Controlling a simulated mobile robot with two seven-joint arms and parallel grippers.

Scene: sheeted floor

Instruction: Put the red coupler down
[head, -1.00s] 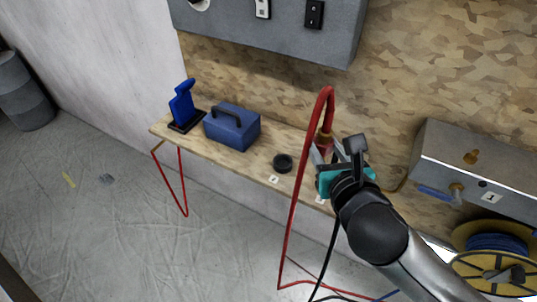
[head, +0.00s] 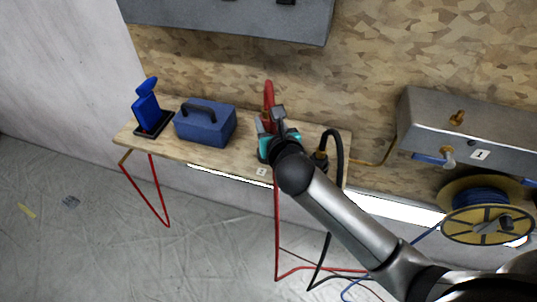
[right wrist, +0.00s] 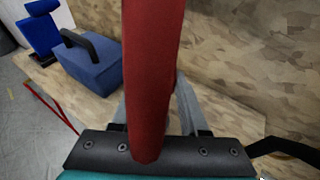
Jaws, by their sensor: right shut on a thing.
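My right gripper (head: 268,122) is shut on the red coupler, over the wooden bench (head: 188,150) near the number label. The red hose (head: 268,93) loops up out of the gripper and hangs down in front of the bench. In the right wrist view the same hose (right wrist: 152,75) runs between the two fingers and covers the fingertips. The coupler itself is mostly hidden by the gripper and hose. I cannot tell whether its lower end touches the bench. My left gripper is not in view.
A blue toolbox (head: 206,124) and a blue device on a black base (head: 147,112) stand left of the gripper. A black hose (head: 337,150) with a brass fitting (head: 320,155) stands close on the right. A grey metal box (head: 470,130) and yellow reel (head: 487,222) are farther right.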

